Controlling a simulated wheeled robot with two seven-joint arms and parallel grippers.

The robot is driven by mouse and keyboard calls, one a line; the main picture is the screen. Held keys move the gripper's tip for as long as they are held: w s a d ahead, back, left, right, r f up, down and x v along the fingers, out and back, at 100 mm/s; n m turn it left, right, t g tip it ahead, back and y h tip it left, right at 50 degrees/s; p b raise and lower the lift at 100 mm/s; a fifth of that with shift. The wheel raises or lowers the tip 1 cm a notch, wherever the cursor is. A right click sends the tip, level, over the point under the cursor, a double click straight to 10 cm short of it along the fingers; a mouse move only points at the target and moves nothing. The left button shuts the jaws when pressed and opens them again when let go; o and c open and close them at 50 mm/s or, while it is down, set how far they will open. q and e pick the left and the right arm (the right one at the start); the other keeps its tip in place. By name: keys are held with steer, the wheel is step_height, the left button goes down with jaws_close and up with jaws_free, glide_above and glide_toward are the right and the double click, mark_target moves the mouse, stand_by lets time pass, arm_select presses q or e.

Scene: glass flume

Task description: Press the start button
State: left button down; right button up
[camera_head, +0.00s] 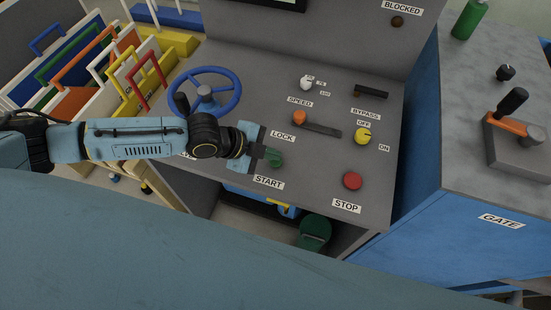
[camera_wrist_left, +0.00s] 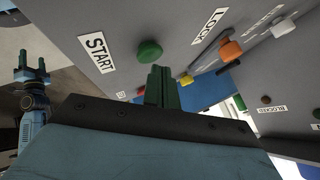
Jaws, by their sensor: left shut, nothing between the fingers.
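The start button (camera_head: 275,159) is a round green knob on the grey sloping panel, just above the START label (camera_head: 268,182). It also shows in the left wrist view (camera_wrist_left: 149,51), beside its label. My left gripper (camera_head: 259,151) is shut and empty, with its tips right by the button at its left. In the left wrist view its green fingers (camera_wrist_left: 161,83) lie together, with their tips just below the button. I cannot tell whether they touch it.
The red stop button (camera_head: 352,180), yellow bypass knob (camera_head: 362,136) and orange-knobbed lever (camera_head: 299,117) are on the same panel, to the right. A blue handwheel (camera_head: 229,84) stands close behind my left wrist. A blue gate cabinet (camera_head: 450,190) stands at the right.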

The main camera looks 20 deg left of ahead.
arm_select(q)
steer(key=shift+f+b, duration=0.3)
steer(key=shift+f, duration=0.2)
stand_by(0.3)
steer(key=shift+r+p, duration=1)
step_height(320, 180, up, 6)
steer(key=p, duration=0.5)
steer(key=shift+p, duration=0.4)
